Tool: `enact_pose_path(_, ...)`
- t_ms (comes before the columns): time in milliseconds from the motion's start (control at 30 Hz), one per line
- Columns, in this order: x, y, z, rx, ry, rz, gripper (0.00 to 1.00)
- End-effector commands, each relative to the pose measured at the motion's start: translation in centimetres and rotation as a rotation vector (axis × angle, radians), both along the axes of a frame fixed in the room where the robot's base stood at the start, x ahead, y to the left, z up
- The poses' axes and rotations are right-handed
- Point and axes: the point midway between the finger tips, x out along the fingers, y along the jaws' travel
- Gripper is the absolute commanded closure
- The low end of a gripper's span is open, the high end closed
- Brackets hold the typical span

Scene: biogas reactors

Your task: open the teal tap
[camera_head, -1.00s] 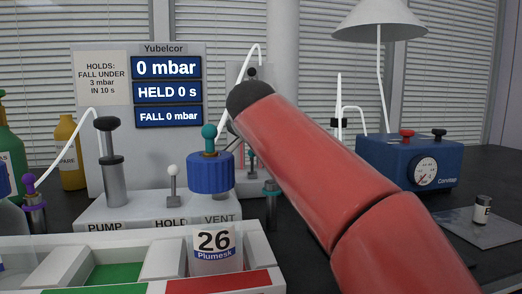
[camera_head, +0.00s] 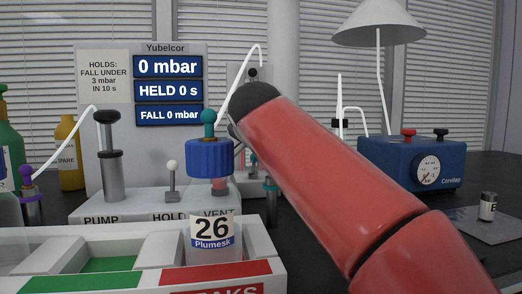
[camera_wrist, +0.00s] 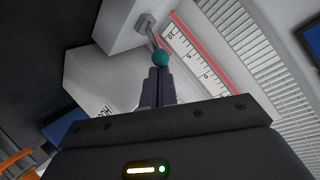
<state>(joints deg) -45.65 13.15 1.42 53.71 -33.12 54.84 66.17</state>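In the wrist view, a teal ball (camera_wrist: 160,58) sits on the end of a short grey lever (camera_wrist: 151,34) fixed to a white block, beside a ruled scale. My gripper (camera_wrist: 158,72) has its two dark fingers close together, with their tips just short of the ball or at it; contact cannot be told. Nothing shows between the fingers. In the head view, my red arm reaches toward the back of the bench, and the fingers are hidden behind it and the bottle. A teal knob (camera_head: 209,116) tops the blue-capped bottle 26 (camera_head: 212,228). A teal collar (camera_head: 270,186) shows behind it.
A gauge panel (camera_head: 167,45) reading 0 mbar stands behind a pump lever (camera_head: 110,165) and a hold lever (camera_head: 172,182). A white tray (camera_head: 276,262) fills the front. A blue gauge box (camera_head: 385,165) stands right. A ruled scale (camera_wrist: 197,68) runs beside the teal ball.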

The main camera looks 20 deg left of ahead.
Motion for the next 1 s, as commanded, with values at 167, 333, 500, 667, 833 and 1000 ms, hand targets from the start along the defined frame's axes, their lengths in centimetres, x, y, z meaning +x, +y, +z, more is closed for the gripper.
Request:
enact_pose_path(167, 0.0, 0.1, -0.1, -0.002, 0.003, 0.001, 1.0)
enact_pose_path(333, 0.0, 0.1, -0.1, -0.002, 0.004, 0.002, 1.0)
enact_pose_path(500, 0.6, 0.5, 0.0, -0.002, 0.004, 0.001, 1.0)
enact_pose_path(667, 1.2, 0.8, 0.1, -0.002, 0.003, 0.001, 1.0)
enact_pose_path(833, 1.5, 0.7, 0.3, -0.001, 0.001, 0.0, 1.0)
enact_pose_path(1000, 2.5, -0.7, 2.3, 0.0, 0.003, -0.003, 1.0)
